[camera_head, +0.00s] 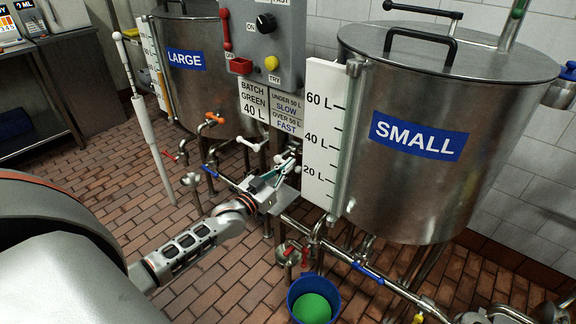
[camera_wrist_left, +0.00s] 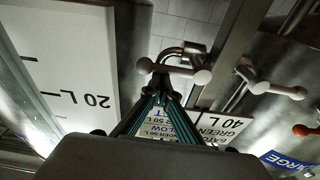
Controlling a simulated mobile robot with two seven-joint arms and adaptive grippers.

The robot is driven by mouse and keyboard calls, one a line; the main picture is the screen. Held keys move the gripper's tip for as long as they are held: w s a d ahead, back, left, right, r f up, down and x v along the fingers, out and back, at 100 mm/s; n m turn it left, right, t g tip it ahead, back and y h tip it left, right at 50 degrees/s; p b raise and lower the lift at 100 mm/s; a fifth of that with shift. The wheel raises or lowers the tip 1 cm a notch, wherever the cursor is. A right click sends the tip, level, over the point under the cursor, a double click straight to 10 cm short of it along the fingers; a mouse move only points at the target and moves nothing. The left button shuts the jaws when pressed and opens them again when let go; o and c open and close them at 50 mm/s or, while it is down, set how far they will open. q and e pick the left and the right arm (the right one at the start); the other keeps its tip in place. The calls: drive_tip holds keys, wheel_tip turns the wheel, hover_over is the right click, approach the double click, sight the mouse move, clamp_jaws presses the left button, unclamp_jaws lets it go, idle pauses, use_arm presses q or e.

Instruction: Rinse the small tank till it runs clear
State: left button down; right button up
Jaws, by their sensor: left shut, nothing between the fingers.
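The small tank (camera_head: 440,190) is a steel vessel with a blue SMALL label, at the right of the head view. Its lid is on, and its contents are hidden. Its white level scale (camera_head: 325,130) reads 20, 40 and 60 L; I cannot make out a level. My left gripper (camera_head: 289,165) is shut and empty, left of the scale's lower end. In the left wrist view its fingertips (camera_wrist_left: 163,92) come together just at a white T-shaped valve handle (camera_wrist_left: 172,72); I cannot tell whether they touch it. My right gripper is not in view.
A blue bucket (camera_head: 292,291) with green contents (camera_head: 312,308) stands on the brick floor. The large tank (camera_head: 200,90) and a control box (camera_head: 265,45) are behind. Pipes with coloured valve handles, including an orange one (camera_head: 215,118), crowd the space below.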

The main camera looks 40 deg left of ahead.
use_arm(q)
drive_tip(key=shift+f+m, duration=0.25)
drive_tip(key=shift+m, duration=0.15)
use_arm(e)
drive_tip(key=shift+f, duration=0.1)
use_arm(q)
drive_tip(key=f+m, duration=0.1)
drive_tip(key=m, duration=0.1)
drive_tip(key=f+m+h+b, duration=0.1)
drive_tip(key=m, duration=0.2)
drive_tip(key=f+m, duration=0.2)
drive_tip(key=m, duration=0.1)
drive_tip(key=shift+a+g+h, duration=0.25)
drive_tip(key=shift+g+h, duration=0.05)
drive_tip(key=shift+a+f+m+b, duration=0.1)
drive_tip(key=shift+f+m+b, duration=0.15)
drive_tip(key=shift+m, duration=0.45)
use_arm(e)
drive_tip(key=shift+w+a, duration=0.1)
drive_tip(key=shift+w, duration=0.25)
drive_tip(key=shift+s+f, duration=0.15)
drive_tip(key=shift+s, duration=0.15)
use_arm(q)
drive_tip(key=shift+r, duration=0.15)
